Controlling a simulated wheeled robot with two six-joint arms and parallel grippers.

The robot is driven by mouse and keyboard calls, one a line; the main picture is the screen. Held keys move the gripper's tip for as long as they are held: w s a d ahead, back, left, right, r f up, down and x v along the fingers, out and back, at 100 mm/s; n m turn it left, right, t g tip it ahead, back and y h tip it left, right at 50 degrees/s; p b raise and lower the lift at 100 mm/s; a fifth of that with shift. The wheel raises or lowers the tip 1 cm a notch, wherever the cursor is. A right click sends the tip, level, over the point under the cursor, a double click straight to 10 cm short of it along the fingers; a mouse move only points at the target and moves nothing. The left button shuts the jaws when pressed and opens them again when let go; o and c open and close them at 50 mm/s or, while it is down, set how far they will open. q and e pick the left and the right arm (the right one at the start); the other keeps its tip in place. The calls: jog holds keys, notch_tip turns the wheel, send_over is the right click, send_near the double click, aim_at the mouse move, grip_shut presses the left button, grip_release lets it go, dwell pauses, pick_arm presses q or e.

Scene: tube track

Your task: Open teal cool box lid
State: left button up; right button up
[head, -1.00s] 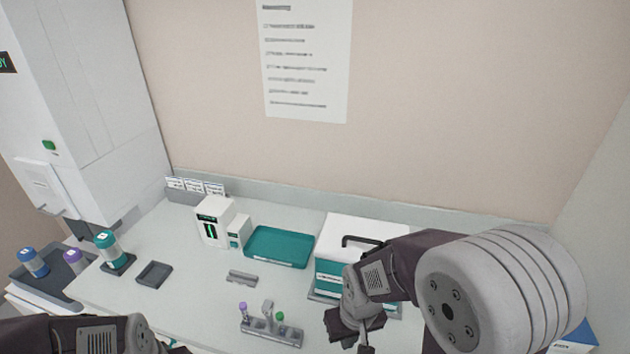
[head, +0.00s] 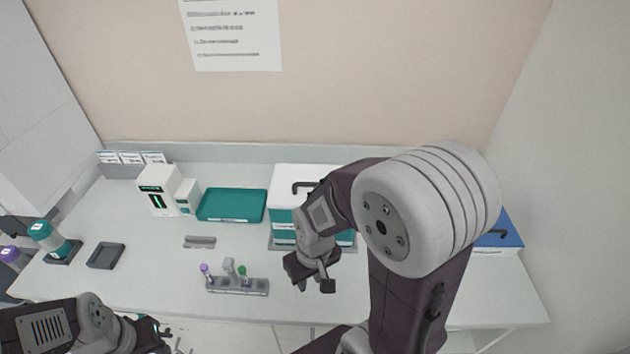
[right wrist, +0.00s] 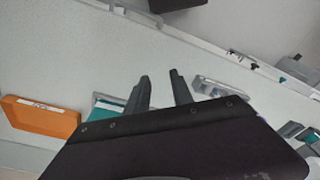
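The teal cool box (head: 283,226) is a white box with a teal band, standing toward the back of the bench in the head view. Its white lid (head: 285,176) is shut and has a dark handle (head: 304,187) on top. My right arm hides the box's right part. My right gripper (head: 314,284) is in front of the box, apart from it, pointing down. In the right wrist view its two fingers (right wrist: 161,92) are spread with nothing between them. My left gripper (head: 170,340) is low at the left; its fingers are too small to judge.
A tube rack (head: 236,286) stands to the left of my right gripper. A teal tray (head: 232,205) lies left of the cool box. A blue-lidded box (head: 503,232) stands to its right, partly behind my arm. An orange tray (right wrist: 40,117) shows in the right wrist view.

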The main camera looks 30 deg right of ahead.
jog(key=n, duration=0.2)
notch_tip(320, 180, up, 20)
jog(key=n+t+y+p, duration=0.3)
jog(key=n+p, duration=0.1)
jog(key=n, duration=0.7)
send_over(313, 184)
jog(key=s+a, duration=0.1)
jog(key=s, duration=0.2)
jog(key=s+d+m, duration=0.1)
jog(key=d, duration=0.3)
jog(key=p+x, duration=0.2)
jog(key=x, duration=0.6)
jog(key=shift+w+d+f, duration=0.1)
jog(key=shift+w+f, duration=0.05)
jog(key=shift+f, duration=0.1)
jog(key=shift+w+f, duration=0.1)
jog(key=shift+f, duration=0.35)
jog(key=shift+a, duration=0.2)
